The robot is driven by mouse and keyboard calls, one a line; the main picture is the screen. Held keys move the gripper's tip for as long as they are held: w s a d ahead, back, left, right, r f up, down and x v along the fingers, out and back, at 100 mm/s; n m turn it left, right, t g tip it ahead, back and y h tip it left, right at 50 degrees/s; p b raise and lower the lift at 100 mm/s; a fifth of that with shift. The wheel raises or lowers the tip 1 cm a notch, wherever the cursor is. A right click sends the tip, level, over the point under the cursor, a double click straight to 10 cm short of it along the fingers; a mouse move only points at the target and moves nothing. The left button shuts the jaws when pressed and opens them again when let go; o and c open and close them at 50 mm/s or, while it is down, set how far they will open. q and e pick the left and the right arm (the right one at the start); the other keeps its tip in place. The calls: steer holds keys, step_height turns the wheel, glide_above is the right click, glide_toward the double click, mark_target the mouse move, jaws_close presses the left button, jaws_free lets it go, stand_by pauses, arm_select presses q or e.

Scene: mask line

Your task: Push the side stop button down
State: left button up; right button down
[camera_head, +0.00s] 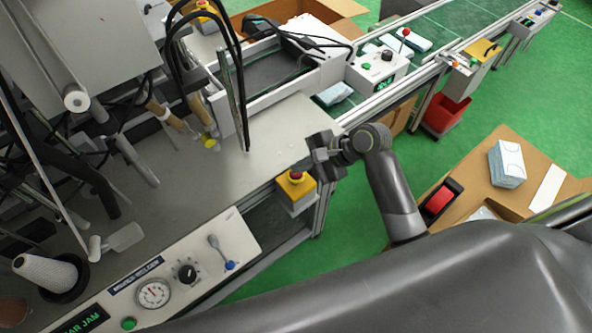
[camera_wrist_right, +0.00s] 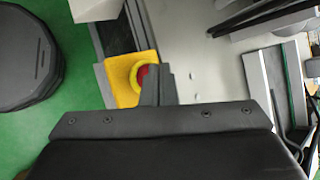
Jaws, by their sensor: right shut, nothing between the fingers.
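The side stop button (camera_head: 296,175) is a red mushroom head with a yellow collar on a yellow box (camera_head: 295,189). The box is fixed at the right edge of the grey bench. My right gripper (camera_head: 318,156) is shut and empty, just behind and to the right of the button in the head view. In the right wrist view, the shut fingers (camera_wrist_right: 157,88) overlap the red button (camera_wrist_right: 143,77) and hide part of it. The yellow box also shows there (camera_wrist_right: 121,78). I cannot tell whether the fingers touch the button. My left gripper is not in view.
A panel (camera_head: 180,270) with a gauge, knob and lever lies along the bench front. A white control box (camera_head: 377,70) stands by the conveyor. Green floor lies between.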

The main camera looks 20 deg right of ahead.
steer(key=shift+f, duration=0.4)
stand_by(0.6)
steer(key=shift+r, duration=0.1)
steer(key=shift+r+p, duration=0.7)
steer(key=shift+p, duration=0.65)
step_height(320, 180, up, 5)
steer(key=p, duration=0.7)
steer(key=shift+r, duration=0.1)
